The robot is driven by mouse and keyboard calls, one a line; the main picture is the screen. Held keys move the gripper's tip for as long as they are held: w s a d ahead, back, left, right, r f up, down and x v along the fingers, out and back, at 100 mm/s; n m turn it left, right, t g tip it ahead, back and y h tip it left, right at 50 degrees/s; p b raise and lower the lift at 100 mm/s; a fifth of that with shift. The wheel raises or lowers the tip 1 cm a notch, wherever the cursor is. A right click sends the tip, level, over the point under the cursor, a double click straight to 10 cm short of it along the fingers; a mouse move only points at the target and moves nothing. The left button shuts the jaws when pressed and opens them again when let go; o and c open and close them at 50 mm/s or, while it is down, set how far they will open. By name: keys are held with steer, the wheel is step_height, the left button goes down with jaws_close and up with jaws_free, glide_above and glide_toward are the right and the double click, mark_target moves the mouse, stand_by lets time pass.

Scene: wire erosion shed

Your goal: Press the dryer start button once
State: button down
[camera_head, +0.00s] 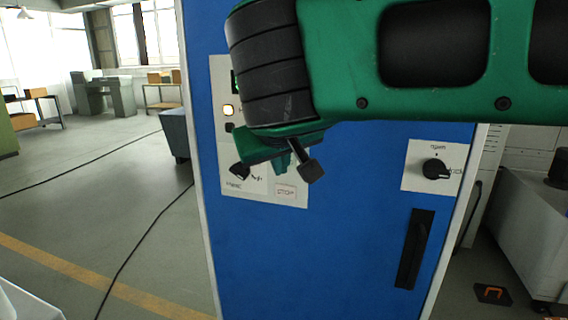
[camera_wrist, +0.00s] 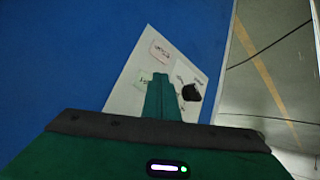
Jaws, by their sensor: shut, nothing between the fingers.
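The dryer is a blue cabinet (camera_head: 330,260) with a white control panel (camera_head: 223,80) on its left part. My gripper (camera_head: 283,163) is in front of the panel's lower half and hides much of it. In the wrist view my gripper (camera_wrist: 161,80) is shut and empty, its green fingers pointing at the panel. A small green-lettered label (camera_wrist: 144,77) shows just left of the fingertips, partly covered; its text is too small to read. The start button itself is not clearly visible. I cannot tell whether the fingertips touch the panel.
A red-lettered STOP label (camera_head: 285,191) and a black rotary knob (camera_head: 240,171) are close to my gripper. Open floor with cables lies left.

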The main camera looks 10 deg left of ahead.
steer(key=s, duration=0.5)
steer(key=shift+a, duration=0.2)
steer(key=shift+s, duration=0.1)
stand_by(0.6)
